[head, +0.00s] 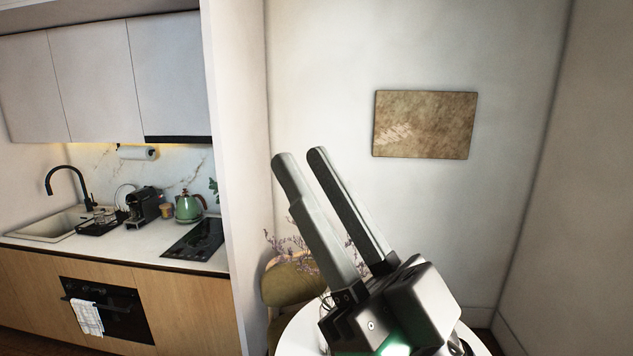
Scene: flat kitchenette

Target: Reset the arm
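My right gripper (296,155) is raised in the middle of the head view, its two long grey fingers pointing up and to the left. The fingers are apart with a gap between them, and nothing is held there. The gripper body is at the lower right, in front of a round white table (300,335). My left gripper is not in this view.
A kitchenette counter (130,252) with a sink, coffee machine (143,205), green kettle (188,207) and black hob (195,240) stands at the left. A chair (285,285) and purple dried flowers (285,245) are behind the gripper. A brown picture (424,124) hangs on the wall.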

